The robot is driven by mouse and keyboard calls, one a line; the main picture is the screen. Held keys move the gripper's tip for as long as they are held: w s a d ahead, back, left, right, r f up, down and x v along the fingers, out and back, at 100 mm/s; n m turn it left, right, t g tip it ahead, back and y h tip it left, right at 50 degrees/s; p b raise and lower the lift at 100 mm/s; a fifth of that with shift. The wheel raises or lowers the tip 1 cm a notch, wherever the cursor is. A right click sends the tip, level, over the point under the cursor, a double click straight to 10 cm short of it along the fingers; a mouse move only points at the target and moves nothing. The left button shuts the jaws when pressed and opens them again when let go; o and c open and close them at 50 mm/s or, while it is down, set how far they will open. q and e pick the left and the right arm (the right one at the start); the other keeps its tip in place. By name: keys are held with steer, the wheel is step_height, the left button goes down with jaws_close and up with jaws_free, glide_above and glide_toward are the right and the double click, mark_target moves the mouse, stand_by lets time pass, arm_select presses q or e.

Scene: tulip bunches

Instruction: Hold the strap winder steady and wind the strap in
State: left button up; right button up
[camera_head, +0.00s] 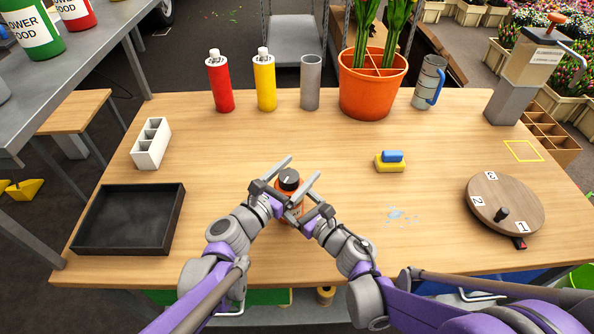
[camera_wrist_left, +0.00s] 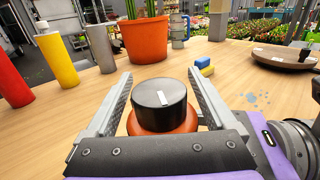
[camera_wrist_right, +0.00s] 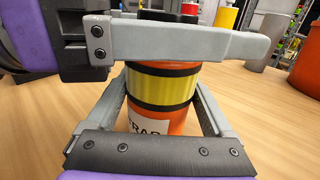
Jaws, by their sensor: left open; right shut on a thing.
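The strap winder (camera_head: 289,207) is an upright orange cylinder with a black knob (camera_head: 288,179) on top, near the table's front middle. The right wrist view shows its yellow middle band (camera_wrist_right: 162,86) between black rings and a partly hidden white label. My right gripper (camera_wrist_right: 160,100) is shut on the winder's body, one finger on each side. My left gripper (camera_wrist_left: 160,78) is open above it, its fingers on either side of the knob with gaps showing. One left finger crosses in front of the winder's top in the right wrist view. No loose strap shows.
A black tray (camera_head: 78,222) and white holder (camera_head: 151,144) are at left; a red bottle (camera_head: 219,84), yellow bottle (camera_head: 265,82), grey cylinder (camera_head: 310,85) and orange tulip pot (camera_head: 372,96) behind. At right are a sponge (camera_head: 390,167), water drops (camera_head: 397,215) and round board (camera_head: 505,200).

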mark_target(299, 181)
arm_select(q)
steer(key=shift+c, duration=0.2)
steer(key=c, duration=1.3)
steer(key=shift+c, duration=0.2)
steer(key=shift+m, duration=0.3)
